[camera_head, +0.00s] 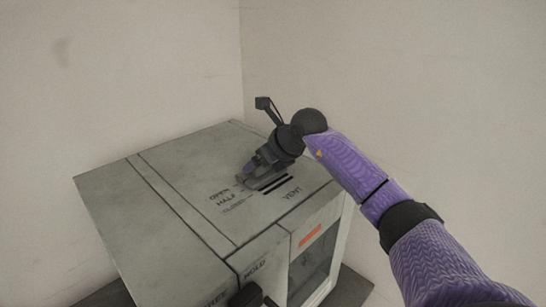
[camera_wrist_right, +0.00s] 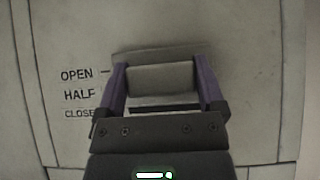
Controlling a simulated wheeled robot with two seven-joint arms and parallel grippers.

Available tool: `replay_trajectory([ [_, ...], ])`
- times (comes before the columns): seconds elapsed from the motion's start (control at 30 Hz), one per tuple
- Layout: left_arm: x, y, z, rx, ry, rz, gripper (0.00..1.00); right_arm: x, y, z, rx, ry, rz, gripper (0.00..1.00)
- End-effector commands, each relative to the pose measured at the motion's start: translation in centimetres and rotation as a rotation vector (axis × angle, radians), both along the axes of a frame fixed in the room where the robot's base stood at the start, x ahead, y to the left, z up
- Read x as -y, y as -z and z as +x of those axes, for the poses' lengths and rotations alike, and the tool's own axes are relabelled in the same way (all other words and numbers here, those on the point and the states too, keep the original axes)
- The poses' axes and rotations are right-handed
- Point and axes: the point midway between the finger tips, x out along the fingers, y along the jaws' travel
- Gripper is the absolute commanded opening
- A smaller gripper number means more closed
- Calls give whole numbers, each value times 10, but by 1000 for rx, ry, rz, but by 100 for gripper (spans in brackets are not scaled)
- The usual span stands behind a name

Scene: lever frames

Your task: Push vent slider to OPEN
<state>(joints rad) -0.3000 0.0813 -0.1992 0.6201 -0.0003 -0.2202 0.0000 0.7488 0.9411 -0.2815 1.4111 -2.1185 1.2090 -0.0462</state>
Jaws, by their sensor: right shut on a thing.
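The vent slider (camera_wrist_right: 160,79) is a grey block on the top panel of a grey cabinet (camera_head: 170,205). In the wrist view it lies between the two purple fingers of my right gripper (camera_wrist_right: 160,68), which is shut on it. The printed labels OPEN (camera_wrist_right: 76,75), HALF and CLOSED run down the left of the slider. The slider block sits about level with the OPEN mark. Dark vent slots (camera_wrist_right: 165,108) show below it, nearer the CLOSED label. In the head view my right gripper (camera_head: 246,180) hides most of the slider. My left gripper is not in view.
The cabinet front has a door with a window (camera_head: 312,268), an orange label (camera_head: 310,236) and a dark knob (camera_head: 247,295). Pale walls meet in a corner behind the cabinet. The left part of the cabinet top is clear.

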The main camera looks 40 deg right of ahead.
Motion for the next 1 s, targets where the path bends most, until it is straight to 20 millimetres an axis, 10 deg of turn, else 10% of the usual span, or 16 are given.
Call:
replay_trajectory([
  [0.43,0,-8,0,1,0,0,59,-1,-2,18,6,1,-3,0],
  [0.47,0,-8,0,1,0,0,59,-1,-2,18,7,1,-3,94],
  [0.5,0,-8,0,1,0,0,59,-1,-2,18,7,1,-3,100],
  [1.0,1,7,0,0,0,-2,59,3,-41,-24,7,1,-9,100],
])
